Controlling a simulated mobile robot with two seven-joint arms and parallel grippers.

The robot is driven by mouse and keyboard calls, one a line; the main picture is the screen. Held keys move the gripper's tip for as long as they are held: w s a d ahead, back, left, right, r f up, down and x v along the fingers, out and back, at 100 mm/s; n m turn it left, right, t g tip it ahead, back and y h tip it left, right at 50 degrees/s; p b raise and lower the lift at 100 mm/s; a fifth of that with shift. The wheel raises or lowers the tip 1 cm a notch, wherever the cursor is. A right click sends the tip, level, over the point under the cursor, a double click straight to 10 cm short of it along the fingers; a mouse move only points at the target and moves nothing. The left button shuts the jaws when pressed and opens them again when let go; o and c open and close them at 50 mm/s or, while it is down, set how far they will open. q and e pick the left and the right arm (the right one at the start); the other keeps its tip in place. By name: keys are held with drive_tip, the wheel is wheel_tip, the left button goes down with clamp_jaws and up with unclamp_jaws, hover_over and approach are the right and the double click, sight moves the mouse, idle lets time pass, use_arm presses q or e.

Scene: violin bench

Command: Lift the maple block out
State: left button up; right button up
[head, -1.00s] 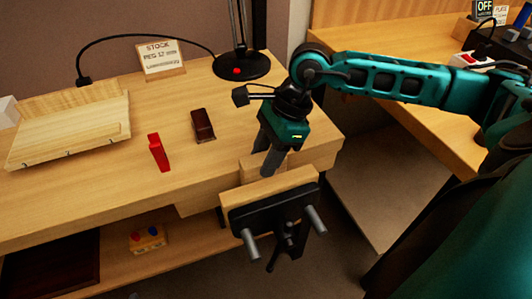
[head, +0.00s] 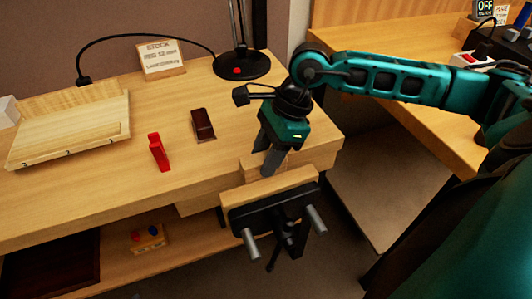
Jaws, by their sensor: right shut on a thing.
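My right gripper (head: 268,162) points down at the vise (head: 270,205) on the bench's front right corner. It is shut on a pale wooden piece, likely the maple block (head: 249,163), between the bench edge and the vise's wooden jaw. The fingers hide part of this piece, and I cannot tell whether it touches the jaws. The vise has a wooden front jaw, a black plate and a handle. My left gripper is not in view.
A red clamp-like object (head: 158,152) and a dark brown block (head: 203,125) lie on the bench (head: 100,190). A wooden board (head: 65,140) is at left. A black lamp base (head: 242,66) and a stock sign (head: 161,59) stand at the back. A shelf is below.

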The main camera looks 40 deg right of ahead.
drive_tip(key=shift+r, duration=0.4)
drive_tip(key=shift+r, duration=0.25)
idle(0.7)
drive_tip(key=shift+r+p, duration=0.15)
drive_tip(key=shift+p, duration=0.2)
drive_tip(key=shift+r+p, duration=1.55)
drive_tip(key=shift+r, duration=0.95)
drive_tip(key=shift+r, duration=0.1)
